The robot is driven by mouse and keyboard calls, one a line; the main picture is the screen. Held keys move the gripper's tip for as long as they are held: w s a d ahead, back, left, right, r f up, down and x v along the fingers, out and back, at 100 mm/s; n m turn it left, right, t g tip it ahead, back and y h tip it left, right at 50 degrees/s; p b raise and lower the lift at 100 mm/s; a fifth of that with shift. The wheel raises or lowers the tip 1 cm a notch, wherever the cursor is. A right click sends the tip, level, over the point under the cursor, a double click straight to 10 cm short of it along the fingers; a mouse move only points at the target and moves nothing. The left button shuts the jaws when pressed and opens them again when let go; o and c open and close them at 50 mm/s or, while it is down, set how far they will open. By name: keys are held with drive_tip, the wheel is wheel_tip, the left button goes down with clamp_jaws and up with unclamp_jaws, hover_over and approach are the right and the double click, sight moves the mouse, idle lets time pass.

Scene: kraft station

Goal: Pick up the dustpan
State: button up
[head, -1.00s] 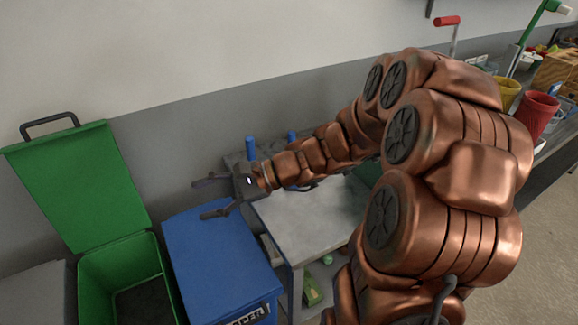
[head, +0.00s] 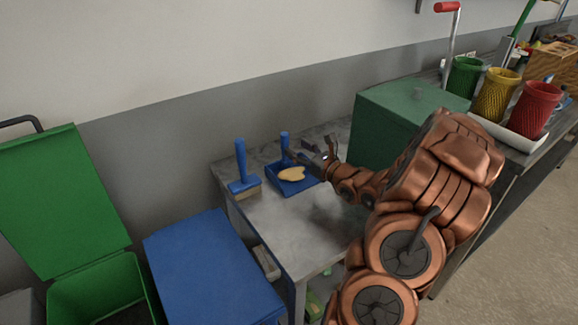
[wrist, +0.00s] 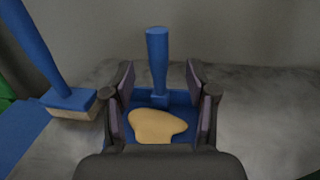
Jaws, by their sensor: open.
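The blue dustpan (head: 289,185) lies on the grey metal table (head: 300,228) with a tan, flat patch (head: 292,174) in its pan. Its blue handle (head: 285,142) stands upright at the far side. In the wrist view the handle (wrist: 157,60) rises just beyond and between the fingers, and the tan patch (wrist: 157,125) shows below. My gripper (head: 308,155) is at the dustpan, coming from the right. In the wrist view my gripper (wrist: 161,95) is open, with its fingers on either side of the pan and nothing between them gripped.
A blue brush (head: 243,180) stands left of the dustpan; it also shows in the wrist view (wrist: 70,97). A green box (head: 385,120) stands to the right on the table. A blue-lidded bin (head: 205,265) and an open green bin (head: 95,280) stand at left.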

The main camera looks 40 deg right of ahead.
sight(288, 144)
drive_tip(key=shift+w+a+f+p, duration=0.15)
drive_tip(key=shift+w+p, duration=0.3)
drive_tip(key=shift+w, duration=1.1)
drive_tip(key=shift+w+a+f+p, duration=0.1)
drive_tip(key=shift+w+a+p, duration=0.25)
drive_tip(key=shift+w, duration=1.2)
drive_tip(key=shift+d, duration=0.1)
clamp_jaws()
